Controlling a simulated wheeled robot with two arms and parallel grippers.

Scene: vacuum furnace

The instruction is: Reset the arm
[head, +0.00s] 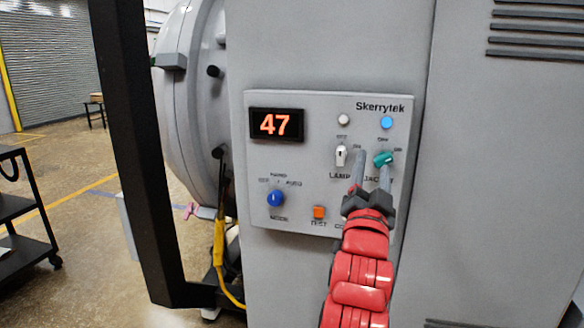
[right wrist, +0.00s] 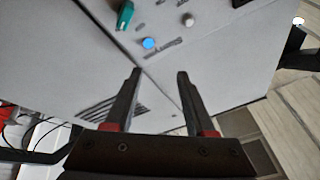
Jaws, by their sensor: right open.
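My right arm is red and reaches up to the control panel (head: 290,215) on the grey cabinet. My right gripper (head: 371,160) is open, with nothing between its fingers. I see no contact with the panel. The fingers and hand hide part of the panel's lower right lettering. My left gripper is not in view.
The panel also has a red display (head: 276,124) reading 47, a white switch (head: 341,156), a blue knob (head: 275,198), an orange button (head: 319,212) and an unlit lamp (head: 344,119). A round furnace door (head: 188,100) stands left. A dark cart (head: 22,205) is far left.

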